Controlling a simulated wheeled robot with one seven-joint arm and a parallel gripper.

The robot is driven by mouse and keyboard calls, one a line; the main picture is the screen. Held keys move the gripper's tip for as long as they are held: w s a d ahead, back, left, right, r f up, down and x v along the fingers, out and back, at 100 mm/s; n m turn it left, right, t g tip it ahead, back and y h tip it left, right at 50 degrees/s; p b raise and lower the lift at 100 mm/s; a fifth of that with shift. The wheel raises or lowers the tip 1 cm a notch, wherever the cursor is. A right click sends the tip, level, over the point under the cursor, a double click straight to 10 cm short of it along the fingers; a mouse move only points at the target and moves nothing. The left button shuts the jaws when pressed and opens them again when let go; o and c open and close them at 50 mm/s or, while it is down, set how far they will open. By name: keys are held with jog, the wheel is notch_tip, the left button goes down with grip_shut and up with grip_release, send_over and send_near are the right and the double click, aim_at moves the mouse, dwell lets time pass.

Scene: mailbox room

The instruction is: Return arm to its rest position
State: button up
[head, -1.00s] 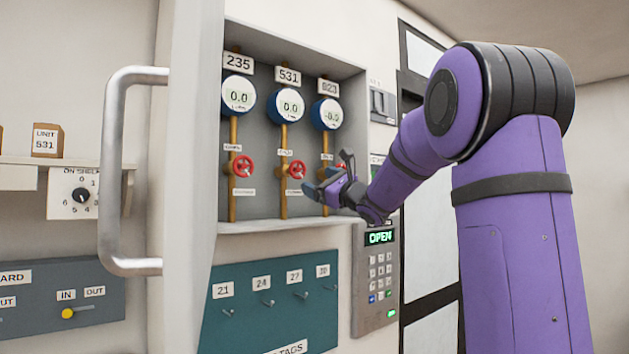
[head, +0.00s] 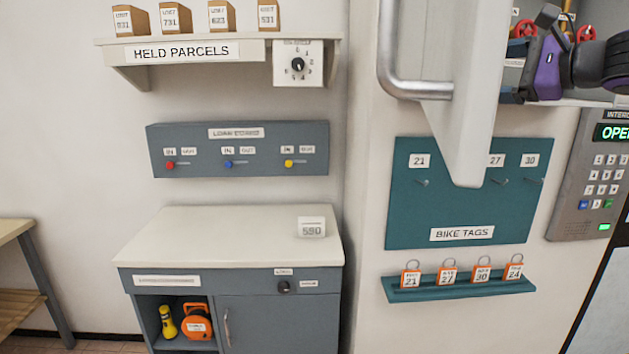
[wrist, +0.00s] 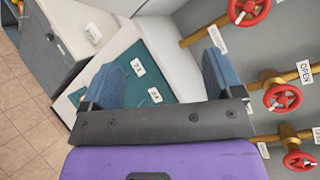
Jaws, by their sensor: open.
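My gripper (head: 528,56) shows at the top right of the head view, at the end of my purple arm, in front of the open meter cabinet. In the wrist view its two blue fingers (wrist: 162,78) are spread wide with nothing between them. Red valve wheels (wrist: 282,98) on brass pipes lie to the right of the fingers in the wrist view. Parts of the red wheels (head: 523,28) also show behind the gripper in the head view. Most of my arm is outside the head view.
The open cabinet door (head: 470,120) with its metal handle (head: 415,88) stands left of my gripper. Below are the teal bike tags board (head: 410,225) and a tag ledge (head: 460,291). A keypad (head: 590,190) is at right. A counter (head: 230,235) and parcel shelf (head: 220,50) stand left.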

jog(key=s+a+f+n+g+h, duration=0.1)
jog(key=s+a+f+n+g, duration=0.3)
jog(key=s, duration=0.3)
jog(key=s+a+f+n+g+h, duration=0.2)
jog(key=s+a+f+n+g, duration=0.1)
jog(key=s+a+f+n, duration=0.4)
jog(key=s+d+f+n+h, duration=0.3)
jog(key=s+f, duration=0.1)
jog(key=s, duration=0.3)
jog(key=s+d+f+n+g+h, duration=0.1)
jog(key=s+d+f+n+h, duration=0.2)
jog(key=s, duration=0.3)
jog(key=shift+s+d+f+h, duration=0.3)
jog(key=shift+s+d+f, duration=0.1)
jog(key=shift+d+f, duration=0.1)
